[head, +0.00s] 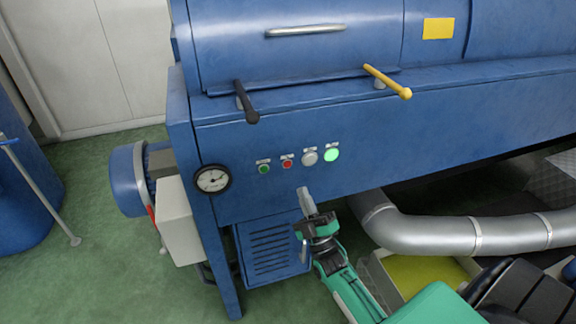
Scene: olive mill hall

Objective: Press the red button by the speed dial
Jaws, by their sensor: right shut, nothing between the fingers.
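The small red button (287,163) is on the blue machine's front panel (400,140), in a row of labelled controls. A small green button (264,168) is left of it, and a silver round knob (310,157), perhaps the speed dial, is right of it. My right gripper (303,192) is shut and empty, below the row and a little right of the red button in the picture. It looks apart from the button; its distance from the panel is hard to judge. My left gripper is not in view.
A lit green lamp (331,155) ends the row at right. A round gauge (212,179) is at the panel's left. A black lever (246,103) and a yellow lever (388,82) stick out above. A silver pipe (430,233) runs right of my arm.

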